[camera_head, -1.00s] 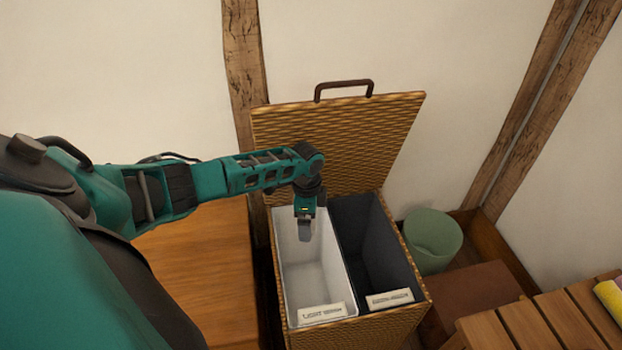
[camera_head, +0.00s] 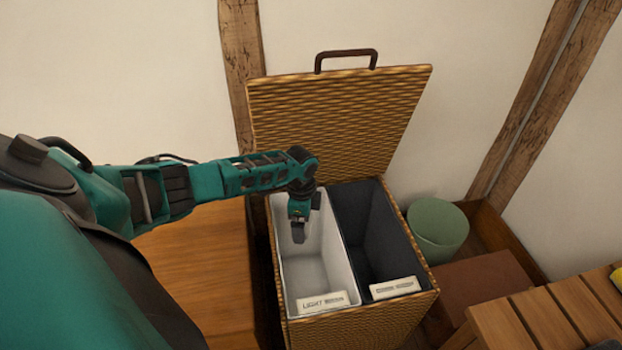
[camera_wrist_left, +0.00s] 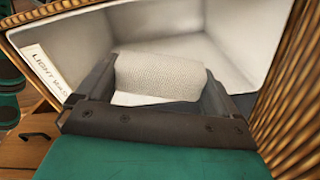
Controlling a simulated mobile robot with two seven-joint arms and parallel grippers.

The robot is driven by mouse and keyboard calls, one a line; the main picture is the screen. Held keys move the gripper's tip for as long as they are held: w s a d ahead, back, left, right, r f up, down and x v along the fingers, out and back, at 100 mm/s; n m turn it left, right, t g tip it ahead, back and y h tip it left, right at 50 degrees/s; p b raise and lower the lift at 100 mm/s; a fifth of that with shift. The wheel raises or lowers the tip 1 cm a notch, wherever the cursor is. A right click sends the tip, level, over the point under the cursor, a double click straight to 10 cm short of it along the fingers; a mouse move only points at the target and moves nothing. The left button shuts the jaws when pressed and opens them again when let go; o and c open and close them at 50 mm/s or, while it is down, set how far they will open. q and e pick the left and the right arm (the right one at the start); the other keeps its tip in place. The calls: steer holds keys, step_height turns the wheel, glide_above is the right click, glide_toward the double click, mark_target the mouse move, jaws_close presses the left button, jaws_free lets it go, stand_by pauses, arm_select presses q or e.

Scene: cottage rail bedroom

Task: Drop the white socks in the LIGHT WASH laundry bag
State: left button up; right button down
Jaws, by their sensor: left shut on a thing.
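The white socks (camera_wrist_left: 160,78) are a ribbed white roll between the fingers of my left gripper (camera_wrist_left: 150,95) in the left wrist view. The gripper is shut on them. In the head view my left gripper (camera_head: 299,230) points down at the LIGHT WASH bag (camera_head: 292,285), over its opening near the back left. The bag is a white-lined compartment of the open wicker hamper, with a label (camera_head: 322,302) at its front. Its white inside also shows around the socks in the left wrist view (camera_wrist_left: 235,40). My right gripper is not in view.
A dark-lined compartment (camera_head: 385,250) with its own label is to the right. The raised wicker lid (camera_head: 345,125) stands behind. A green bin (camera_head: 438,230) is right of the hamper. A wooden surface (camera_head: 195,275) is on the left, a slatted one (camera_head: 545,320) at lower right.

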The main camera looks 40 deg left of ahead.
arm_select(q)
steer(key=o, duration=0.7)
steer(key=shift+c, duration=0.2)
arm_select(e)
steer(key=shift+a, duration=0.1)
arm_select(q)
steer(key=shift+r, duration=0.1)
step_height(320, 180, up, 13)
steer(key=p, duration=0.5)
steer(key=shift+p, duration=0.3)
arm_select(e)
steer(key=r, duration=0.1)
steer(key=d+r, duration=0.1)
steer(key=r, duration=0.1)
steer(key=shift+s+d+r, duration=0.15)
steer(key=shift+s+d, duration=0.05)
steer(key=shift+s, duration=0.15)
